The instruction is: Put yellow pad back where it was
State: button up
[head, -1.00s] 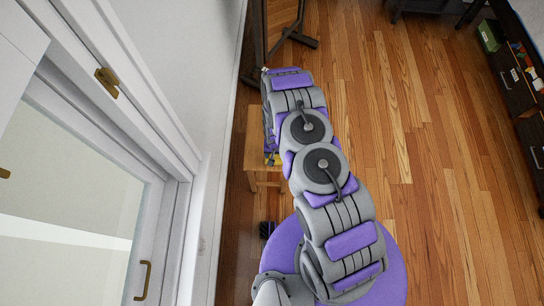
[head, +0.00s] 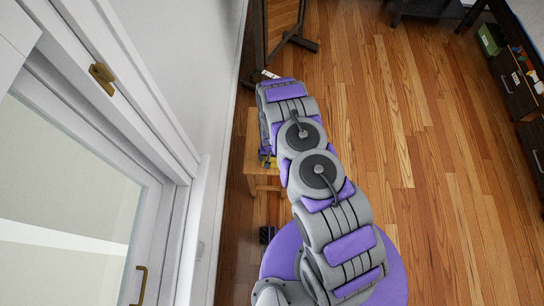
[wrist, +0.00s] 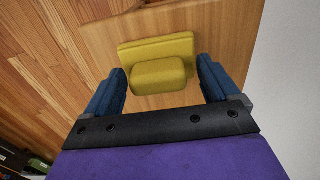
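The yellow pad (wrist: 160,72) lies on a light wooden stool top (wrist: 225,30) in the wrist view. It looks like a thick block in front of a wider flat yellow part. My gripper (wrist: 162,75) is open, with one blue finger on each side of the block and a gap on both sides. I cannot tell how far the fingertips are above the wood. In the head view only a sliver of yellow (head: 267,161) shows beside my arm. The stool (head: 252,165) there is mostly hidden under my arm.
A white wall and a door with a brass handle (head: 143,283) are close on the left. A dark stand (head: 290,38) is behind the stool. A dark drawer unit (head: 515,85) with a green box (head: 490,40) is at the right. The wooden floor between is clear.

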jog(key=shift+d, duration=0.15)
jog(key=shift+r, duration=0.25)
notch_tip(320, 180, up, 12)
jog(key=p, duration=0.4)
jog(key=shift+f, duration=0.15)
